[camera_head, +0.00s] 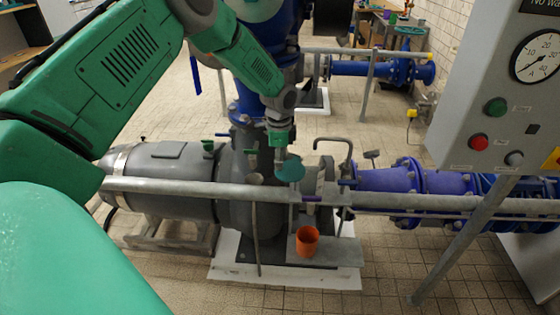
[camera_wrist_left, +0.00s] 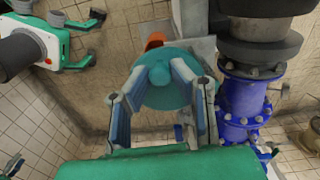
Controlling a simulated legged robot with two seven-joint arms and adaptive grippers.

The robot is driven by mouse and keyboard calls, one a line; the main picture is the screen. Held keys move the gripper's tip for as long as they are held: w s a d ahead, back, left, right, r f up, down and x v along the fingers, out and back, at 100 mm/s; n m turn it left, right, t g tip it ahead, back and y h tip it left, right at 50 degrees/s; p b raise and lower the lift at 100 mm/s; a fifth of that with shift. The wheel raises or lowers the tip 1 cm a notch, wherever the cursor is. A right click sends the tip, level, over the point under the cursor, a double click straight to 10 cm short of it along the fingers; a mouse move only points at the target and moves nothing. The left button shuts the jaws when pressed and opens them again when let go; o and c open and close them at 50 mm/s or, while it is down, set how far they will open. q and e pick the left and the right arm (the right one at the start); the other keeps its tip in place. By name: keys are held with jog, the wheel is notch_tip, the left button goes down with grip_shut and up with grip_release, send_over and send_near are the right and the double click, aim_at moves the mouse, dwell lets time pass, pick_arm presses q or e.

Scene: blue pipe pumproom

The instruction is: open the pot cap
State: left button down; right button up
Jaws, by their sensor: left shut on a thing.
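The teal round cap (camera_head: 290,169) is in my left gripper (camera_head: 281,152), above the pipe rail. In the left wrist view the cap (camera_wrist_left: 162,88) sits between the two fingers, which are shut on its knob. The orange pot (camera_head: 307,241) stands on the grey plate (camera_head: 340,252) below and a little right of the cap, and its open top shows. The cap is clear of the pot. In the left wrist view only a bit of the orange pot (camera_wrist_left: 155,41) shows behind the cap. My right gripper (camera_wrist_left: 97,34) shows at the upper left of that view, fingers apart and empty.
A grey horizontal rail (camera_head: 420,204) crosses in front of the pump (camera_head: 165,165). Blue pipes (camera_head: 400,180) run to the right. A control panel with a gauge (camera_head: 536,56) stands at the right on a slanted post. Tiled floor is free in front.

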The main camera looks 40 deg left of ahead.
pick_arm(q)
jog(key=c, duration=1.4)
grip_release()
jog(key=shift+w+r, duration=0.1)
jog(key=shift+r, duration=0.35)
notch_tip(320, 180, up, 11)
jog(key=shift+a+f, duration=0.1)
